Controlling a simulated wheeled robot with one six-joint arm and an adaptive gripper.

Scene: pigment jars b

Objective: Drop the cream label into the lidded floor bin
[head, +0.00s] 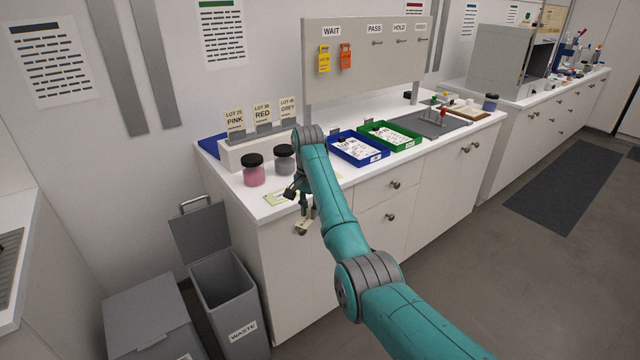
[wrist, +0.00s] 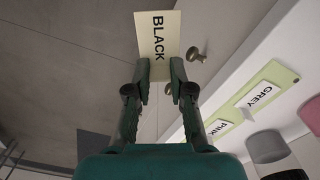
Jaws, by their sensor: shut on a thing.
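The cream label (wrist: 158,35), printed BLACK, is pinched between the fingertips of my gripper (wrist: 160,74) in the wrist view. In the head view my gripper (head: 305,212) hangs in front of the counter's front edge, with the label (head: 303,228) below it, small there. The grey floor bin marked WASTE (head: 226,285) stands at the lower left of the head view, left of and below my gripper. Its lid (head: 200,232) is raised and its opening shows. The label is outside the bin, apart from it.
A second grey bin (head: 150,315), lid down, stands left of the WASTE bin. On the counter (head: 330,184) are a pink jar (head: 253,172), a grey jar (head: 284,160), a blue tray (head: 374,158) and a green tray (head: 415,145). Labels GREY (wrist: 262,95) and PINK (wrist: 222,127) lie near the edge.

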